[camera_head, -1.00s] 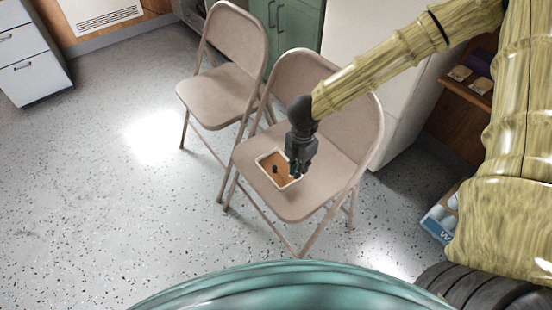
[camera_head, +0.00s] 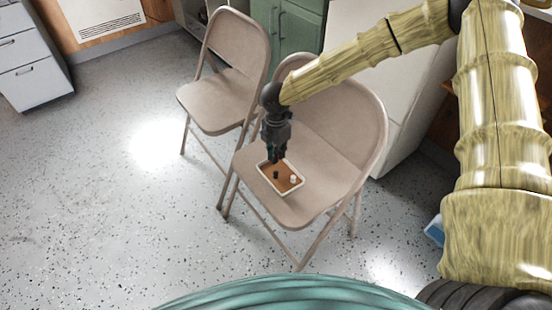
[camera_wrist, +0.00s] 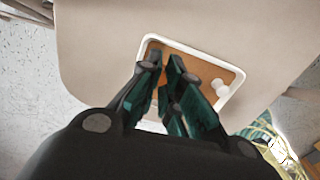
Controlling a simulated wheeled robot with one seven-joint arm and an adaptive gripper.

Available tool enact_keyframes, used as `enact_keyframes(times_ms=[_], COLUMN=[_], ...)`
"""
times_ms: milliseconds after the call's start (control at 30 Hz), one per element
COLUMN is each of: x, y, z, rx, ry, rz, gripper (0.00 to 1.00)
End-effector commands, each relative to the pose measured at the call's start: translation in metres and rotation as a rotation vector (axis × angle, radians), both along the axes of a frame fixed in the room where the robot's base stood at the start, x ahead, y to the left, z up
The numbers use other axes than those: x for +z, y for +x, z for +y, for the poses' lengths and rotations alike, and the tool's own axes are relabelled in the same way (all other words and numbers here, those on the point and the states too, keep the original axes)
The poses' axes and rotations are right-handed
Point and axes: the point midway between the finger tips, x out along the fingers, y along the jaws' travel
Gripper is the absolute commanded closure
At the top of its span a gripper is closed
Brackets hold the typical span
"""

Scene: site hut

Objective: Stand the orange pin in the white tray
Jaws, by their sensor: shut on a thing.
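The white tray (camera_head: 296,189) lies on the seat of the nearer folding chair. It has a white rim and a brown-orange floor, and its rim also shows in the wrist view (camera_wrist: 238,88). A black pin (camera_head: 276,175) and a white pin (camera_head: 293,179) stand in it. The white pin shows in the wrist view (camera_wrist: 220,88) right of my fingers. My gripper (camera_head: 275,160) points down over the tray's back-left part. In the wrist view its teal fingers (camera_wrist: 163,72) are closed on the orange pin, which they largely hide and which blends with the floor. I cannot tell whether it touches the tray.
The nearer chair's backrest (camera_head: 345,120) rises behind and right of the tray. A second folding chair (camera_head: 222,98) stands to the left. Green cabinets (camera_head: 296,30) are behind. The speckled floor (camera_head: 90,190) at left is clear.

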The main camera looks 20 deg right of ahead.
Motion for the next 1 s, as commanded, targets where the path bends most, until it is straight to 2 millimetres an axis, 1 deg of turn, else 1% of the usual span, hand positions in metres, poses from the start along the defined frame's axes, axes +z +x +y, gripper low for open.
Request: enact_keyframes(times_ms=[33,100,367,400,433,667,767,867,1000], x=[-0.012,-0.019,-0.021,-0.021,-0.021,-0.020,-0.019,-0.012,0.008], y=[-0.001,0.000,0.000,0.000,0.000,0.000,0.000,0.000,0.001], z=[0.000,0.000,0.000,0.000,0.000,0.000,0.000,0.000,0.000], rx=[0.000,0.000,0.001,0.001,0.001,0.000,0.000,0.000,0.000], ry=[0.000,0.000,-0.001,-0.001,-0.001,0.000,-0.001,0.000,0.001], rz=[0.002,0.000,-0.001,-0.001,-0.001,-0.001,-0.001,-0.002,-0.003], gripper=[1.00,1.00,1.00,0.86,0.83,0.83,0.83,0.83,0.83])
